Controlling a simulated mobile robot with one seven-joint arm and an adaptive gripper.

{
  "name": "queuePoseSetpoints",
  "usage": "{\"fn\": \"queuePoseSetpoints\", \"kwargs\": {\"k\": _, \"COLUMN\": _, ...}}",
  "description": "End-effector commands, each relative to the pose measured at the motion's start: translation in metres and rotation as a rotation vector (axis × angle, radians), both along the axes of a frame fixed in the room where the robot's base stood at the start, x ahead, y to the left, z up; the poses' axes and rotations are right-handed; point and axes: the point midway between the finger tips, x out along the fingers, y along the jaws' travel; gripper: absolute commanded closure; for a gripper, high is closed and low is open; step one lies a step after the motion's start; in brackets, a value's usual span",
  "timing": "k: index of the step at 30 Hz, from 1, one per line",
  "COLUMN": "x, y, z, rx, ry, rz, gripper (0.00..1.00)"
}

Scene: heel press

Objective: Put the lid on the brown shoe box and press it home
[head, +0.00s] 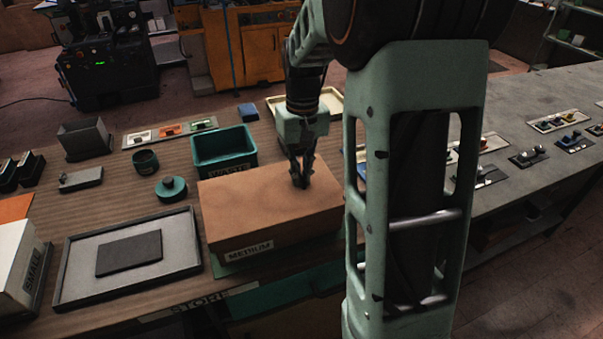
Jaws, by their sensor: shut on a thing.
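The brown shoe box (290,236), labelled MEDIUM on its front, stands on a green mat near the bench's front edge. A flat brown lid (255,198) covers its top. Lid and box are nearly the same colour, so I cannot tell whether the lid is fully down. My gripper (301,183) points down at the right-of-middle part of the lid, its fingers shut on the lid. The gripped part is hidden between the dark fingertips. My arm hides the area just right of the box.
A grey tray (188,262) with a dark flat plate (130,252) lies left of the box. A green WASTE bin (224,147) stands close behind it. A round green knobbed piece (171,188) and a white SMALL box (18,262) are further left.

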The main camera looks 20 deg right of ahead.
Motion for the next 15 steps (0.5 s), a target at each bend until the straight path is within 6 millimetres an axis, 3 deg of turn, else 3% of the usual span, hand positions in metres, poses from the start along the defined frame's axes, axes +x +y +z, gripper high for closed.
{"fn": "queuePoseSetpoints", "kwargs": {"k": 14, "x": -0.0010, "y": 0.0011, "z": -0.0032, "rx": 0.002, "ry": 0.004, "rz": 0.001, "gripper": 1.00}}
{"fn": "queuePoseSetpoints", "kwargs": {"k": 15, "x": -0.0011, "y": 0.0012, "z": -0.0033, "rx": 0.002, "ry": 0.004, "rz": 0.001, "gripper": 0.90}}
